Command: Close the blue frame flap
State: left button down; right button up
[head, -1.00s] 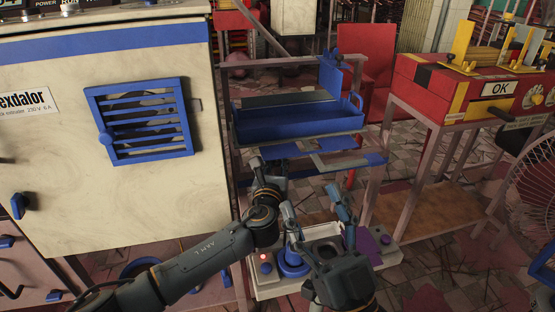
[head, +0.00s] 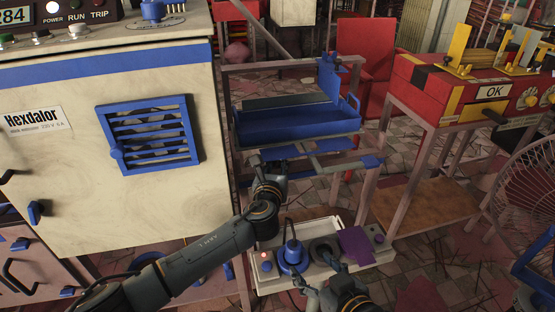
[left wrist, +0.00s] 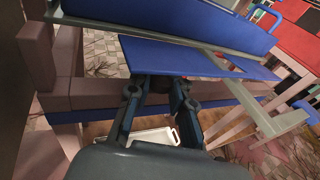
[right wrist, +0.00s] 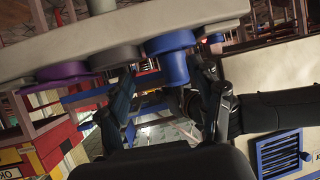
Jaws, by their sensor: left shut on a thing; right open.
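A flat frame with blue pieces and grey strips, which looks like the blue frame flap (head: 335,146), sticks out below the front of a blue tray (head: 297,122). My left gripper (head: 270,165) is at the flap's left end. In the left wrist view the fingers of my left gripper (left wrist: 158,90) are shut on the near edge of the flap's blue plate (left wrist: 165,58); the fingertips are partly hidden by it. My right gripper (head: 325,272) is open and empty, in front of the white control box; its fingers (right wrist: 165,100) are apart in the right wrist view.
The white control box (head: 378,257) with a blue knob (head: 292,252) and purple plate (head: 355,241) stands low. A cream cabinet (head: 60,180) with a blue louvred panel (head: 150,134) is at left. A red machine (head: 440,90) and a fan (head: 528,190) are at right.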

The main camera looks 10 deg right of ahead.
pick_arm(q)
jog(key=r+g+p, duration=0.1)
jog(key=p, duration=0.4)
jog(key=shift+s, duration=0.15)
pick_arm(e)
jog(key=s+d+f+g+h, duration=0.2)
jog(key=s+d+f+g, duration=0.2)
jog(key=s+f+g, duration=0.6)
pick_arm(q)
jog(key=n+g+p, duration=0.1)
jog(key=p, duration=0.4)
jog(key=shift+s+y, duration=0.15)
jog(key=shift+y, duration=0.15)
pick_arm(e)
jog(key=s+f, duration=0.2)
jog(key=f, duration=0.6)
jog(key=s+f, duration=0.3)
jog(key=f, duration=0.5)
jog(key=shift+d, duration=0.3)
pick_arm(q)
jog(key=c, duration=1.2)
grip_release()
jog(key=shift+r, duration=0.1)
jog(key=v, duration=1.2)
jog(key=shift+r, duration=0.1)
